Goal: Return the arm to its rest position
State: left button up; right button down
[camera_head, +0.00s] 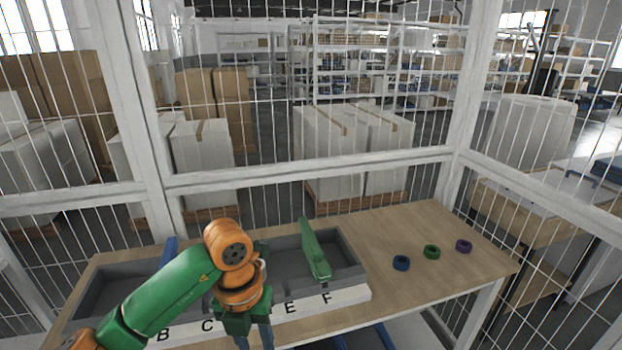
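My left arm (175,292), green and orange, comes in from the lower left and reaches over the front of a grey tray. My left gripper (254,341) points down in front of the tray's lettered front strip. Its two grey fingers show apart, with nothing seen between them; their tips run to the bottom edge of the picture. My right arm and gripper are not in view.
The grey tray (350,293) on the wooden table (440,285) shows letters B, C, E and F. A green upright piece (315,252) stands at its right part, a blue piece (168,251) at its left. Blue (401,263), green (432,252) and purple (463,246) rings lie right. Mesh fence surrounds the table.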

pick_arm(q)
jog(key=d+f+n+g+h, duration=0.15)
jog(key=d+n+h, duration=0.35)
jog(key=d+h, duration=0.95)
jog(key=w+a+f+n+t+y, duration=0.2)
jog(key=w+a+f+n+t, duration=0.2)
jog(key=f+n+t, duration=0.4)
jog(key=w+a+f+n+t+y, duration=0.25)
jog(key=a+f+n+t, duration=0.35)
jog(key=n, duration=0.4)
jog(key=s+a+f+n+g+y, duration=0.1)
jog(key=s+a+f+n+y, duration=0.25)
jog(key=f, duration=0.35)
jog(key=s+a+f+n+g+y, duration=0.1)
jog(key=s+a+f+n+y, duration=0.25)
jog(key=f, duration=0.45)
jog(key=s+a+f+n+g+y, duration=0.1)
jog(key=s+a+f+g, duration=0.1)
jog(key=s, duration=0.8)
jog(key=s+a+f+n+g+y, duration=0.1)
jog(key=s+a+f+n+g, duration=0.1)
jog(key=s+f, duration=0.4)
jog(key=s+a+f+n+g+y, duration=0.1)
jog(key=s+a+f+g, duration=0.2)
jog(key=s, duration=1)
jog(key=shift+s+a+f+n+g+y, duration=0.3)
jog(key=shift+f+n+g+y, duration=0.1)
jog(key=shift+f+g, duration=0.6)
